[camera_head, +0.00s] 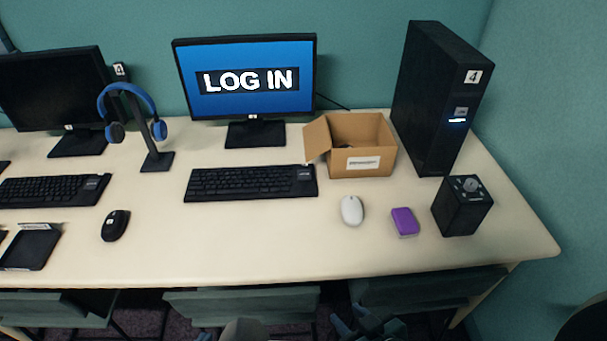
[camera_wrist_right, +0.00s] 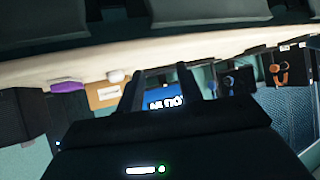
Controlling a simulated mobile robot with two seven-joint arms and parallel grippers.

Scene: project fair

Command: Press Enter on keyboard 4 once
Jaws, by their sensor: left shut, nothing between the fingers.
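A black keyboard (camera_head: 250,183) lies in front of the lit monitor (camera_head: 246,80) that reads LOG IN. The small tag at its right end is too small to read. The black tower (camera_head: 440,95) on the same desk bears a 4. My left gripper (camera_head: 243,329) shows only as a small grey part at the bottom edge, below the desk front, shut and away from the keyboard. My right gripper (camera_head: 366,324) is also low at the bottom edge. In the right wrist view its two fingers (camera_wrist_right: 172,72) stand apart with nothing held between them.
An open cardboard box (camera_head: 362,165) stands right of the keyboard. A white mouse (camera_head: 352,210), a purple block (camera_head: 405,222) and a black cube (camera_head: 462,205) sit nearer the front. A headphone stand (camera_head: 156,160) and another keyboard (camera_head: 54,190) are left. Bare desk lies before the keyboard.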

